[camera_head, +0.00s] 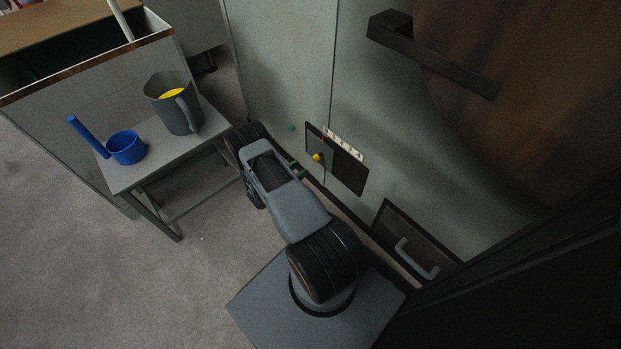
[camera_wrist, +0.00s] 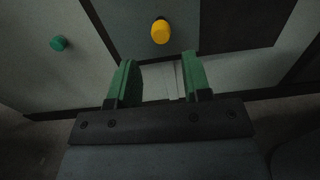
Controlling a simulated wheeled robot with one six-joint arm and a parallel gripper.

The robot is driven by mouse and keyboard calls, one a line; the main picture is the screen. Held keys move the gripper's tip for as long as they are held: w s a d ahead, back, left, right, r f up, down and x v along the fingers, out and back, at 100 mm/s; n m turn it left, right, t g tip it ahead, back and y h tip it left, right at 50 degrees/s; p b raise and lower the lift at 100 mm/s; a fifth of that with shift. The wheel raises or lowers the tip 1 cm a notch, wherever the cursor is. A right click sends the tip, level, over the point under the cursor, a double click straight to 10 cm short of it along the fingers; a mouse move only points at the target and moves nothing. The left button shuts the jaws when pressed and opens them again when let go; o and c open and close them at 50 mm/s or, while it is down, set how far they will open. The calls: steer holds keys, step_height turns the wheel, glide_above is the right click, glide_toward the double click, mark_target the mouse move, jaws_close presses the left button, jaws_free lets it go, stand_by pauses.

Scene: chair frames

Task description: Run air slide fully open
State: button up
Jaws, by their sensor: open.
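The air slide has a yellow knob (camera_head: 317,157) on a dark plate (camera_head: 348,172) low on the grey cabinet front. A white scale strip (camera_head: 345,145) with numbers runs above the plate. The knob sits near the left end of the plate, with a small red mark by it. In the wrist view the yellow knob (camera_wrist: 161,31) is just beyond the green fingers, roughly centred between them. My gripper (camera_wrist: 158,62) is open, with nothing between the fingers. In the head view my gripper (camera_head: 299,171) is partly hidden by my arm.
A small green knob (camera_head: 291,127) is on the cabinet to the left. A drawer with a grey handle (camera_head: 417,259) is at lower right, and a dark bar (camera_head: 433,54) is above. A side table (camera_head: 153,171) holds a grey jug (camera_head: 174,104) and blue scoop (camera_head: 126,148).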

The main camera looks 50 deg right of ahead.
mark_target(314, 160)
steer(key=shift+d+f, duration=0.25)
steer(key=shift+f, duration=0.05)
steer(key=d, duration=0.7)
steer(key=shift+s+d, duration=0.25)
steer(key=shift+s, duration=0.1)
steer(key=shift+c, duration=0.2)
steer(key=shift+a, duration=0.1)
steer(key=c, duration=0.7)
steer(key=shift+o, duration=0.2)
steer(key=s+a+p, duration=0.1)
steer(key=s+p, duration=0.3)
steer(key=s, duration=1.1)
steer(key=shift+s, duration=0.25)
steer(key=o, duration=0.4)
steer(key=shift+s, duration=0.1)
steer(key=o, duration=0.5)
steer(key=shift+o, duration=0.2)
steer(key=shift+a, duration=0.15)
steer(key=w+a+p, duration=0.1)
steer(key=a+p, duration=0.1)
steer(key=a, duration=1.1)
steer(key=shift+a+p, duration=0.3)
steer(key=shift+p, duration=0.1)
